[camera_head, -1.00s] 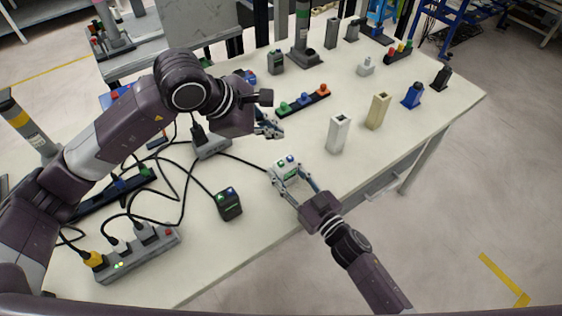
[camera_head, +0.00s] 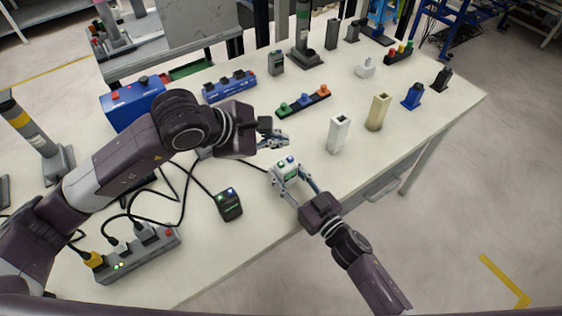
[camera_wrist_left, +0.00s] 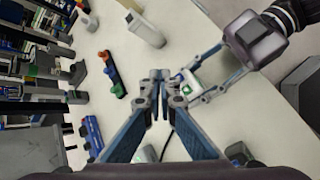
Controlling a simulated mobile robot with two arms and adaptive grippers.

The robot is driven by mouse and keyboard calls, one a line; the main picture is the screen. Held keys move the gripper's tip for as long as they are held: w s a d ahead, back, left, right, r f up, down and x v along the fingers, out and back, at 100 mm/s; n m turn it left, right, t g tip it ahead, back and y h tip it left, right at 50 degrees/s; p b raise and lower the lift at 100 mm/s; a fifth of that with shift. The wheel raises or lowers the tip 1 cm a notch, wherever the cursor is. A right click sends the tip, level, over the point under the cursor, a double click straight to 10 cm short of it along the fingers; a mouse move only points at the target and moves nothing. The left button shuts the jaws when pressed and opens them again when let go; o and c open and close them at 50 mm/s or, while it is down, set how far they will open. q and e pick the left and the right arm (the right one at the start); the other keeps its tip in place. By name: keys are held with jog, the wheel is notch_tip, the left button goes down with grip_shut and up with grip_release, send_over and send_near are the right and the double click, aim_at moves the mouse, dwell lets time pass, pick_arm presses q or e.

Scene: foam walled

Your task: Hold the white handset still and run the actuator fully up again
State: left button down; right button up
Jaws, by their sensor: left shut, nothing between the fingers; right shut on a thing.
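The white handset (camera_head: 285,171) stands near the table's front edge. It has a green-lit display on its front and a blue and a green button on top. My right gripper (camera_head: 290,180) is shut on its sides; the handset also shows in the left wrist view (camera_wrist_left: 187,86). My left gripper (camera_head: 280,141) is shut and empty, above and behind the handset, apart from it. Its closed fingertips (camera_wrist_left: 157,78) point beside the handset in the wrist view. I cannot tell which device is the actuator; upright grey columns stand at the back (camera_head: 304,38) and left (camera_head: 41,143).
A black box (camera_head: 229,205) with lit buttons and a power strip (camera_head: 138,257) with plugs and loose cables lie front left. A white block (camera_head: 338,135) and a beige block (camera_head: 377,112) stand right of the handset. A button bar (camera_head: 303,101) lies behind.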

aim_at(279, 165)
pick_arm(q)
jog(key=shift+f, duration=2.7)
jog(key=shift+f, duration=0.1)
jog(key=shift+f, duration=0.3)
jog(key=shift+f, duration=0.55)
dwell(1.0)
dwell(1.9)
jog(key=shift+r, duration=0.95)
jog(key=shift+r, duration=2.55)
